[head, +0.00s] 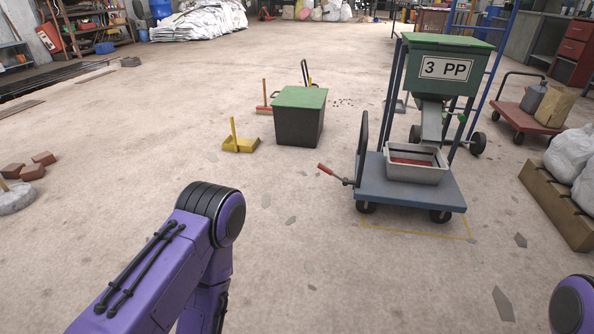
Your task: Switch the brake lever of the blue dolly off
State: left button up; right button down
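The blue dolly (375,191) stands on the floor right of centre, on black wheels, with a dark upright handle at its left end. Its brake lever (328,170) has a red grip and sticks out to the left from the dolly's left side, sloping up towards its tip. A grey tub (415,176) with reddish contents rests on the deck. My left arm enters from the bottom left and bends down; its gripper is out of frame. Only a rounded piece of my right arm shows at the bottom right; its gripper is out of frame.
A green hopper marked "3 PP" (465,46) stands over the dolly, its chute above the tub. A yellow floor line (420,233) runs before the dolly. A dark green-lidded bin (299,126) and yellow dustpan (240,145) stand left. Floor between me and the lever is mostly clear.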

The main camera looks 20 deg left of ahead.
aim_at(322, 167)
jog(key=u, duration=0.65)
jog(key=i, duration=0.65)
jog(key=u, duration=0.65)
